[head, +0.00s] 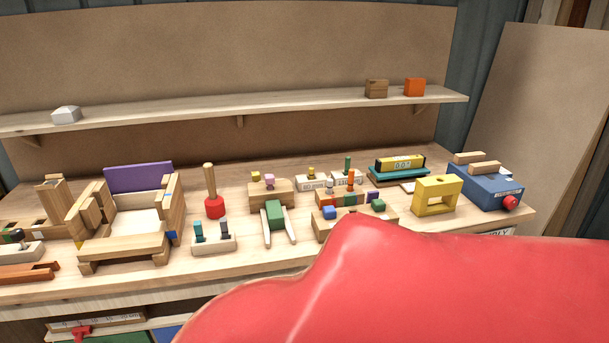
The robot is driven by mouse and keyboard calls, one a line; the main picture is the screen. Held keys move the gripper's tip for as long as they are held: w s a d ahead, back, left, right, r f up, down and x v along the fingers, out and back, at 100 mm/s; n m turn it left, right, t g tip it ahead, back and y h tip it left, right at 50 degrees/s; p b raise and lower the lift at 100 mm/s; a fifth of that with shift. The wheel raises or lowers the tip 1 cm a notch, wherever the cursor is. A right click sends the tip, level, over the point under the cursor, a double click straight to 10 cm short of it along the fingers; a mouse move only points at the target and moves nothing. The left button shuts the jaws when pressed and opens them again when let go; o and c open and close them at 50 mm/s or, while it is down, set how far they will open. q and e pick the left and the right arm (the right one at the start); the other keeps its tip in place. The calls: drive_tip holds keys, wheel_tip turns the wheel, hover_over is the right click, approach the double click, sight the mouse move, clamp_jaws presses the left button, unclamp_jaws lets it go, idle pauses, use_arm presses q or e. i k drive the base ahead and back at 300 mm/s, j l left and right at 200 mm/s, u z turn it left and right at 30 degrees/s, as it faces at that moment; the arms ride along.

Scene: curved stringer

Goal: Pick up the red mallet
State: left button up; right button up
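The red mallet (214,207) stands on the wooden workbench (140,282), left of the middle in the head view. Its red head is down on the bench top and its plain wooden handle points up, almost upright. A small wooden block with teal and dark pegs (214,239) is just in front of it. Neither of my grippers shows in this view.
A large glossy red curved object (430,285) fills the lower right foreground and hides the bench's front right. A shelf (270,112) runs above.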

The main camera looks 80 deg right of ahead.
sight(214, 204)
drive_tip(key=z, duration=2.4)
